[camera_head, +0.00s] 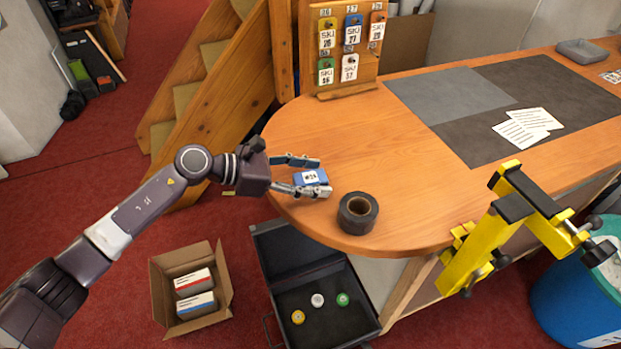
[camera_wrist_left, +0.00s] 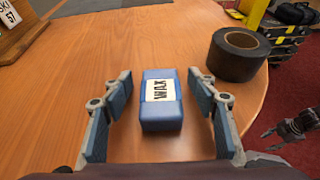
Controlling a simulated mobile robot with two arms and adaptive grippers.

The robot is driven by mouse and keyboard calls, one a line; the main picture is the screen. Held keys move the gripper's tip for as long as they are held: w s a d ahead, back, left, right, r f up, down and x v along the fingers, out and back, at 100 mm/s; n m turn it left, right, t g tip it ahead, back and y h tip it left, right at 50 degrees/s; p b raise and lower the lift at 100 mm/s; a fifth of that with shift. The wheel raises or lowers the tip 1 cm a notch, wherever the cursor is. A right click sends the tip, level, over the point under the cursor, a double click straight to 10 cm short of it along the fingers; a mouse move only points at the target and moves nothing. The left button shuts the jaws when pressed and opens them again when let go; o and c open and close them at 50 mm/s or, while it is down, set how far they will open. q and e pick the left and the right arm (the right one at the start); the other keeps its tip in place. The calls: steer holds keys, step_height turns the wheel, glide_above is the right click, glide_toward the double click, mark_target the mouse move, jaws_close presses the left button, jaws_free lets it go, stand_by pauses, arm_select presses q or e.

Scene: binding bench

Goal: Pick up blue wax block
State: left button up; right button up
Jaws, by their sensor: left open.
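The blue wax block (camera_wrist_left: 162,114) has a white label reading WAX and lies flat on the wooden bench top. It also shows in the head view (camera_head: 310,179), near the bench's rounded left end. My left gripper (camera_head: 306,176) is open around the block, with one finger on each side. In the left wrist view, the fingers of the left gripper (camera_wrist_left: 160,103) stand apart from the block, with a gap on both sides. The block is between the fingers but not held.
A black tape roll (camera_head: 357,213) sits close beside the block at the bench edge. A yellow clamp-like fixture (camera_head: 513,222) stands at the right. A tag board (camera_head: 347,45) stands at the back. The bench top (camera_head: 400,165) beyond the block is clear.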

arm_select(q)
steer(key=c, duration=1.3)
steer(key=shift+r, duration=0.15)
